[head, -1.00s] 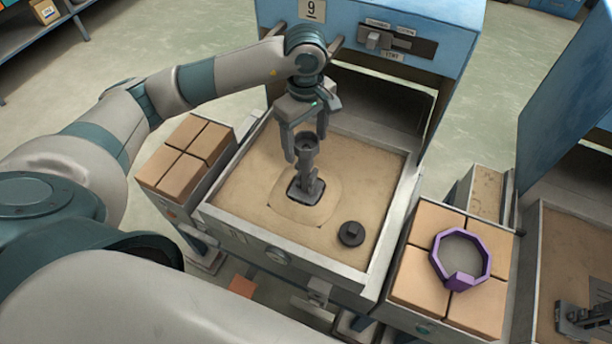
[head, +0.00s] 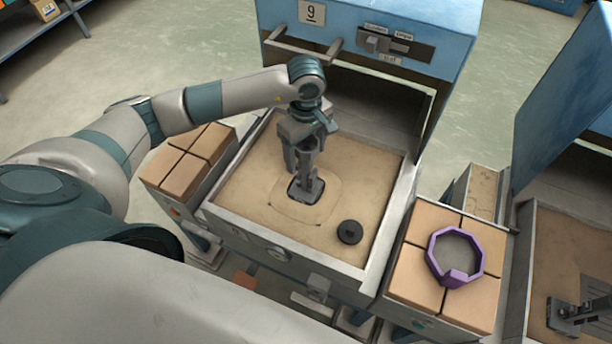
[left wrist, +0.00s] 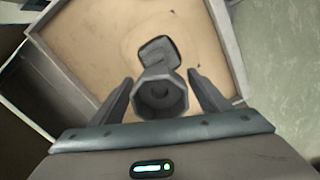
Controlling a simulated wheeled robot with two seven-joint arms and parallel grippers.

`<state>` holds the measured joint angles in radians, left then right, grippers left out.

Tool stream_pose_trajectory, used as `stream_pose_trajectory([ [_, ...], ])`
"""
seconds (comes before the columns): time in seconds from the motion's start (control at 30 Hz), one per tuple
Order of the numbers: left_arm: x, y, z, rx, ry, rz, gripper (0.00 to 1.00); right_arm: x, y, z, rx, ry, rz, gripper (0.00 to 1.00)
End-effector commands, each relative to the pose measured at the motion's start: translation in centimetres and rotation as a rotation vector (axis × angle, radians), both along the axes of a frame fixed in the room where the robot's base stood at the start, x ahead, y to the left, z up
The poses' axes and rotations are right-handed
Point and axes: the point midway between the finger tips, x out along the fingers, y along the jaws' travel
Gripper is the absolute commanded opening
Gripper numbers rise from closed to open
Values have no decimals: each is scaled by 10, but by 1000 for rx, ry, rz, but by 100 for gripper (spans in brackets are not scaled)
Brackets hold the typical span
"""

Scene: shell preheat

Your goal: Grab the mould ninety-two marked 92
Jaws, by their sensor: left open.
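A dark grey mould (head: 310,189) with a tall neck and a squarish foot stands in the sand tray (head: 372,163) under the sign 9. I cannot read a 92 on it. My left gripper (head: 303,165) points down over the mould, open, with its fingers around the upper neck. In the left wrist view the mould's eight-sided hollow top (left wrist: 160,97) lies between the two open fingers (left wrist: 160,88), with a gap on each side. The gripper partly hides the mould's top in the head view. My right gripper is not in view.
A round dark knob-like piece (head: 349,232) lies on the sand to the right of the mould. A purple ring (head: 456,257) rests on tan blocks (head: 413,283) right of the tray. More blocks (head: 187,165) stand left. A blue cabinet (head: 440,28) rises behind.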

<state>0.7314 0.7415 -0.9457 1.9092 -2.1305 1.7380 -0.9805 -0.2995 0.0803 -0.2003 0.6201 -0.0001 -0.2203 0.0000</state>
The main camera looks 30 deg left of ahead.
Motion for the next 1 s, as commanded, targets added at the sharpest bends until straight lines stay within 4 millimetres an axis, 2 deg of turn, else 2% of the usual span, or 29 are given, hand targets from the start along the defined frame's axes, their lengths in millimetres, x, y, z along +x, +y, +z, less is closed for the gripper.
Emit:
stream_pose_trajectory([
  [0.07,0,0,0,0,0,0,70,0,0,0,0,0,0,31],
  [0.37,0,0,0,0,0,0,0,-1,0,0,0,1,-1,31],
  [0.77,1,0,3,-1,-2,1,0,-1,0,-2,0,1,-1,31],
  [1.0,1,0,17,0,-3,0,0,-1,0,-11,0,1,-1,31],
])
